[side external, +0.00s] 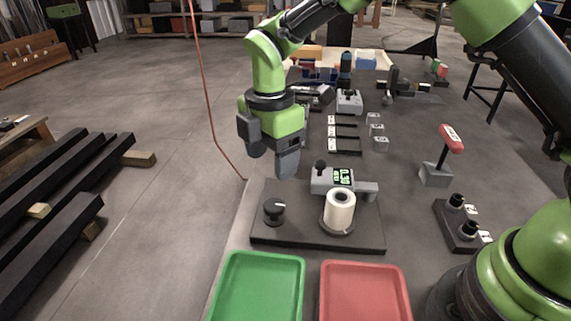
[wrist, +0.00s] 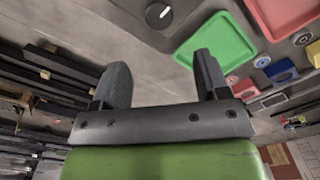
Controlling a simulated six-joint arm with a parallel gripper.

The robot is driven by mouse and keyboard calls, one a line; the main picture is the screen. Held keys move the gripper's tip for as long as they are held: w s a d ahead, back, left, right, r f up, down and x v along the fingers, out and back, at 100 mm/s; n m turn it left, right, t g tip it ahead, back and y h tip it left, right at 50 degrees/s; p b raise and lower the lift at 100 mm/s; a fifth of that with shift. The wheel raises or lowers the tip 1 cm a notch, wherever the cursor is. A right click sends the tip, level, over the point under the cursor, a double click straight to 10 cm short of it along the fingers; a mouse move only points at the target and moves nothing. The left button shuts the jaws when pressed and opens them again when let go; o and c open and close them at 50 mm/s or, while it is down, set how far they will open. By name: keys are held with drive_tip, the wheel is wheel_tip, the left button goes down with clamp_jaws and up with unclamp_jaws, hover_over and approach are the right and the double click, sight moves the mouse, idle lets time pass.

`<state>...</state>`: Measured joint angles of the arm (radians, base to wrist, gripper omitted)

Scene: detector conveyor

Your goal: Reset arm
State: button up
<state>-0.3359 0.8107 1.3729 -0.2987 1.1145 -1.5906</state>
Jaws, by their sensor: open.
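My gripper (side external: 270,160) hangs in the air above the far left edge of a dark board (side external: 290,235) in the side external view. Its fingers are apart and nothing is between them; the wrist view shows the same open fingers (wrist: 160,85). On the board stand a black knob (side external: 274,210), a grey detector with a lit green display (side external: 343,177), and a white cylinder (side external: 340,211) on a round base. The knob (wrist: 158,15) also shows at the top of the wrist view. My gripper touches none of these.
A green tray (side external: 257,256) and a red tray (side external: 362,267) lie in front of the board. A red-topped lever (side external: 450,138) and a two-button box (side external: 455,228) stand to the right. Several small devices line the table behind. Dark beams (side external: 50,245) lie on the floor at left.

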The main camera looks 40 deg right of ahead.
drive_tip(key=s+d+r+m+t+y, duration=0.1)
drive_tip(key=s+d+r+m+t, duration=0.15)
drive_tip(key=s+r+m, duration=0.45)
drive_tip(key=s+d+r+m+t+y, duration=0.1)
drive_tip(key=s+d+r+m, duration=0.3)
drive_tip(key=r, duration=0.4)
drive_tip(key=s+d+r+m+t, duration=0.1)
drive_tip(key=s+d+m+t, duration=0.2)
drive_tip(key=s+m, duration=0.8)
drive_tip(key=shift+d+r+m+t, duration=0.2)
drive_tip(key=shift+d+m+t, duration=0.05)
drive_tip(key=shift+m+t, duration=0.15)
